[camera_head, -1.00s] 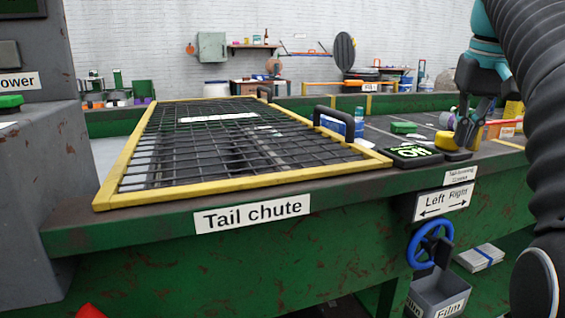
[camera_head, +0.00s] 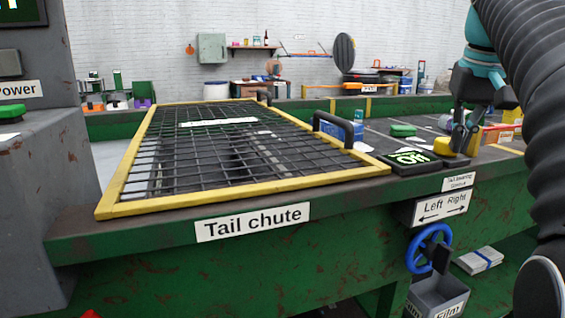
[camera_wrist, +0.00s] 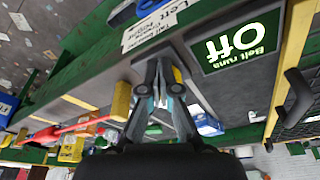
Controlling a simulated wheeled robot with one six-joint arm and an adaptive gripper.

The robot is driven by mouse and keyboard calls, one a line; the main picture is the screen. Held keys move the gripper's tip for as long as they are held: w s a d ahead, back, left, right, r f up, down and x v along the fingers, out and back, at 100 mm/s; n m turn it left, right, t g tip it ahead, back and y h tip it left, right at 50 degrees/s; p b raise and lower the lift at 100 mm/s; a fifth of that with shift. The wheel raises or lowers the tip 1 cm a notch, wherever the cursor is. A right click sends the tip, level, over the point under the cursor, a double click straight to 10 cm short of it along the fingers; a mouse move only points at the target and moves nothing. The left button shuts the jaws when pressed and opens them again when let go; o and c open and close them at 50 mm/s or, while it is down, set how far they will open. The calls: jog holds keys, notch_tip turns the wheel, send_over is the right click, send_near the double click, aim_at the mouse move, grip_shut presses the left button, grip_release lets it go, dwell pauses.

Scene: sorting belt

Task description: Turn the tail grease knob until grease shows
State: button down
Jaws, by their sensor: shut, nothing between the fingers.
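The tail grease knob looks like a small yellow piece (camera_head: 442,146) on a black base at the bench's front edge. It stands above the label "Tail bearing Grease" (camera_head: 458,181). In the wrist view a bit of yellow (camera_wrist: 178,75) shows behind a finger, probably the same knob. My gripper (camera_head: 459,150) points down right beside the knob, to its right, and hides part of it. In the wrist view the gripper (camera_wrist: 159,68) has its fingers together, with nothing held. I cannot tell whether it touches the knob. No grease is visible.
A yellow-framed mesh guard (camera_head: 250,188) with black handles covers the tail chute. A blue handwheel (camera_head: 428,248) hangs below. A green block (camera_head: 403,130) lies behind.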

jog(key=shift+w+a+p, duration=0.1)
jog(key=shift+a+p, duration=0.35)
jog(key=shift+p, duration=0.35)
jog(key=shift+w+a, duration=0.1)
jog(key=shift+a, duration=0.15)
dwell(0.5)
jog(key=shift+s+a, duration=0.15)
jog(key=shift+s, duration=0.2)
jog(key=shift+r, duration=3)
jog(key=shift+d+f+b, duration=0.25)
jog(key=shift+f+b, duration=0.15)
jog(key=shift+f, duration=0.6)
jog(key=shift+d+f+b, duration=0.3)
jog(key=shift+f+b, duration=0.1)
jog(key=shift+f, duration=0.65)
jog(key=shift+d+f+b, duration=0.25)
jog(key=shift+f+b, duration=0.15)
jog(key=shift+f, duration=0.6)
